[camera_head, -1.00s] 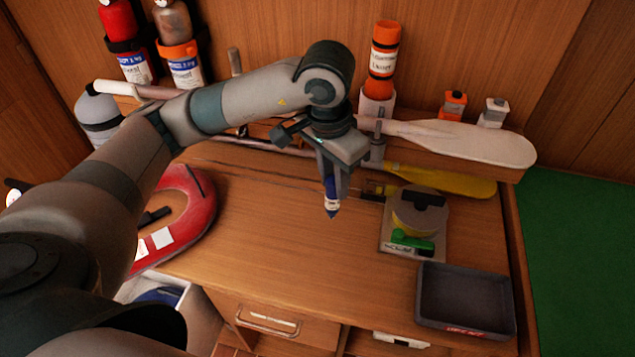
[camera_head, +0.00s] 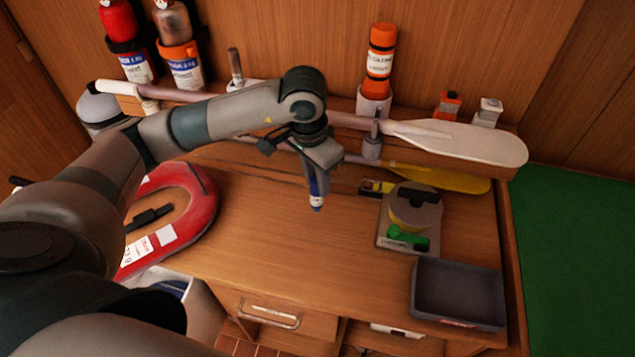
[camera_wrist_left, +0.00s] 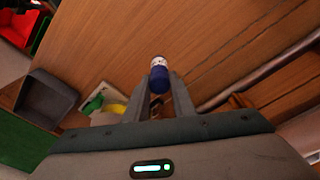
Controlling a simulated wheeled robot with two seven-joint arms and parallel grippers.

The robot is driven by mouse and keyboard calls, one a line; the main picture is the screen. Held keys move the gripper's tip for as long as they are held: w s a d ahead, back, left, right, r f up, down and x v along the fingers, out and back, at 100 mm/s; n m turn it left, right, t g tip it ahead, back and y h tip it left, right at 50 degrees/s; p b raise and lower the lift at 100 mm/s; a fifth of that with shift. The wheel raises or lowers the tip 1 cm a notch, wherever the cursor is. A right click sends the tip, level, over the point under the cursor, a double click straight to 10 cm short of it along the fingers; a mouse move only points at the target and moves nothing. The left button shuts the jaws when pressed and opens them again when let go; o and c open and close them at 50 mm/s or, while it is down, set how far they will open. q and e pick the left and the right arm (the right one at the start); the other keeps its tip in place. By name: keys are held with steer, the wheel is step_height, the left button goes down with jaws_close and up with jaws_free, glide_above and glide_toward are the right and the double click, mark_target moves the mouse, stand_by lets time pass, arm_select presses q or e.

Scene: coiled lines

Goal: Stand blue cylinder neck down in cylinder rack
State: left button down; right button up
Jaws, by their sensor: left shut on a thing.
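My left gripper (camera_head: 316,182) points down above the middle of the wooden bench and is shut on the small blue cylinder (camera_head: 316,199). The cylinder hangs below the fingers, with a pale band near its lower end. In the left wrist view the blue cylinder (camera_wrist_left: 159,80) sits between the fingertips, its whitish end facing away from the palm. I cannot tell which end is the neck. I cannot pick out a cylinder rack for certain. My right gripper is not in view.
A grey board (camera_head: 395,238) with a yellow disc and green piece lies right of the gripper. A dark tray (camera_head: 458,318) stands at the front right, a red ring (camera_head: 203,205) at left. Paddles (camera_head: 470,142) and an orange canister (camera_head: 380,60) are behind. The bench middle is clear.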

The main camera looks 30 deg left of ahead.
arm_select(q)
steer(key=shift+f+p, duration=0.35)
steer(key=shift+f, duration=0.6)
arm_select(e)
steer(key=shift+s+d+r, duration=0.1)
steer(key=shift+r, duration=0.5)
arm_select(q)
steer(key=shift+f, duration=0.15)
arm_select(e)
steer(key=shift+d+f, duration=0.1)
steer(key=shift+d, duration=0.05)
arm_select(q)
steer(key=shift+f+b, duration=0.1)
steer(key=shift+b, duration=0.3)
steer(key=c, duration=1.5)
jaws_free()
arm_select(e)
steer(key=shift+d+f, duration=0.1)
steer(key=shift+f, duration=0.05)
